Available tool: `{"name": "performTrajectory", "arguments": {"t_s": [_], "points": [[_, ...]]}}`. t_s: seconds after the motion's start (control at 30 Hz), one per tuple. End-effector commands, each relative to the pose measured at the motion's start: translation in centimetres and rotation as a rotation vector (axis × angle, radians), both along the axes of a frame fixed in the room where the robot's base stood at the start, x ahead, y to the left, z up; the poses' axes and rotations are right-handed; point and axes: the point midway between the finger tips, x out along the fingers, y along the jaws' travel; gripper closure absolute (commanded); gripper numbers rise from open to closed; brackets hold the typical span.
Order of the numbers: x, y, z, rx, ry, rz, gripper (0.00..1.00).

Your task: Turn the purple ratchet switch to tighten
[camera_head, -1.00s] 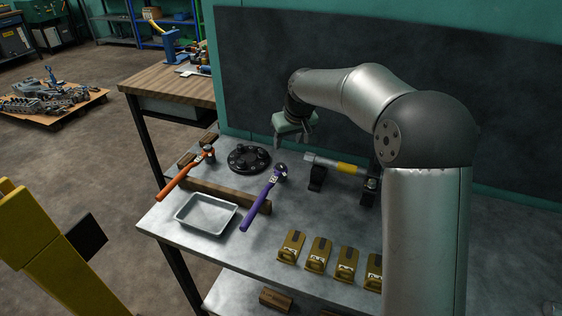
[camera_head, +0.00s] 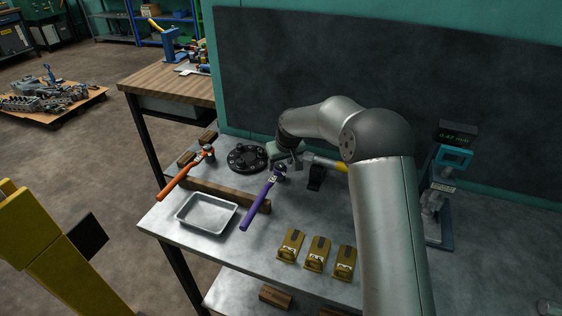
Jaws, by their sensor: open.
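The purple ratchet (camera_head: 262,198) lies on the metal bench, its handle end toward the front and its head resting by a wooden bar. Its head, with the small switch (camera_head: 279,170), points to the back. The switch's setting is too small to tell. My gripper (camera_head: 297,162) is low over the bench, just behind and right of the ratchet head. The fingers are small and partly blurred in the picture; they hold nothing that I can see. I cannot tell whether they touch the head.
An orange ratchet (camera_head: 185,174) lies at left. A black flanged disc (camera_head: 247,158) sits behind the wooden bar (camera_head: 228,194). A grey tray (camera_head: 206,212) and several brass-coloured blocks (camera_head: 317,253) lie in front. A shaft with a yellow band (camera_head: 335,164) stands right of my gripper.

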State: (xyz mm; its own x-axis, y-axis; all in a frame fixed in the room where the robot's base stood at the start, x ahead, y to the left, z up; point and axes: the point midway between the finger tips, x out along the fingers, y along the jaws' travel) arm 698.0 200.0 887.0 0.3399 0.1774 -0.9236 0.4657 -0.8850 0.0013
Motion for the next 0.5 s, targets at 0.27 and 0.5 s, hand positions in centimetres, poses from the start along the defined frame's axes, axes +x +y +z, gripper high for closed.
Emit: {"name": "performTrajectory", "arguments": {"t_s": [0.27, 0.5], "points": [[-0.03, 0.0, 0.01, 0.0, 0.0, 0.0, 0.93], [-0.07, 0.09, -0.06, -0.001, 0.001, -0.017, 0.93]]}}
